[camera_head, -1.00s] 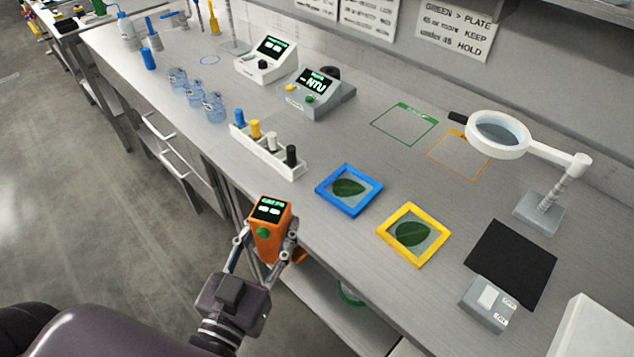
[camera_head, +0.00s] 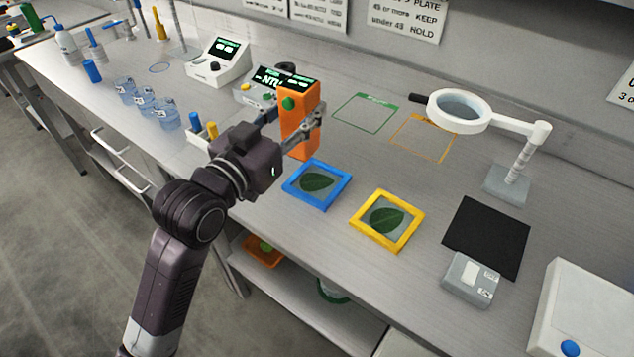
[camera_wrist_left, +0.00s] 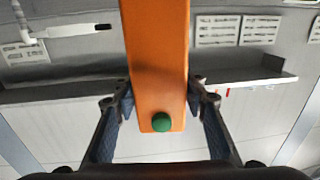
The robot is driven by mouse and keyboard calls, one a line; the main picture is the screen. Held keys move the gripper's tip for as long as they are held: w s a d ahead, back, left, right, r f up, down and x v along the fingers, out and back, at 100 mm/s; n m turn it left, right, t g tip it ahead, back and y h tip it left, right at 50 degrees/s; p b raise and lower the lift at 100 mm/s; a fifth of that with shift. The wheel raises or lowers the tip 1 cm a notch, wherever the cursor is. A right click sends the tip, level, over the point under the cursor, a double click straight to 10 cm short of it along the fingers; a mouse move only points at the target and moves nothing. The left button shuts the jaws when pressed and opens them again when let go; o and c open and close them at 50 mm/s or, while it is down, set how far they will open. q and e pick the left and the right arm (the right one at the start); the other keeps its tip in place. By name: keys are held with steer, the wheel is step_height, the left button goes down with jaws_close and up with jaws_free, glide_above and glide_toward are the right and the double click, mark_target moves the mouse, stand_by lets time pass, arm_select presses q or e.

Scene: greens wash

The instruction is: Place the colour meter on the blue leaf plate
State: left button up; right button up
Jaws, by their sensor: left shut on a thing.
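The orange colour meter (camera_head: 299,128) with a green button is held upright in my left gripper (camera_head: 300,122), just behind and left of the blue leaf plate. In the left wrist view the meter (camera_wrist_left: 156,60) sits between both fingers of my left gripper (camera_wrist_left: 159,98), which is shut on it. The blue leaf plate (camera_head: 343,178) is a blue square frame with a green leaf inside, lying flat on the bench. The meter's lower end overlaps the plate's back edge in the head view; I cannot tell whether they touch. My right gripper is not in view.
A yellow leaf plate (camera_head: 413,237) lies right of the blue one. A magnifier lamp (camera_head: 508,185), a black mat (camera_head: 487,236) and a grey box (camera_head: 471,279) stand further right. Green (camera_head: 338,109) and orange (camera_head: 395,143) outlines mark clear bench behind. Meters and bottles stand left.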

arm_select(q)
steer(key=w+d+r+m+g+h+b, duration=0.1)
steer(key=w+d+r+h, duration=0.2)
steer(key=r, duration=0.5)
steer(key=shift+y, duration=0.7)
steer(key=f, duration=2)
steer(key=shift+w, duration=0.25)
steer(key=o, duration=1.2)
steer(key=shift+o, duration=0.2)
steer(key=shift+s, duration=0.1)
steer(key=b+v, duration=0.2)
steer(key=v, duration=0.9)
steer(key=shift+s+a, duration=0.25)
steer(key=shift+s, duration=0.05)
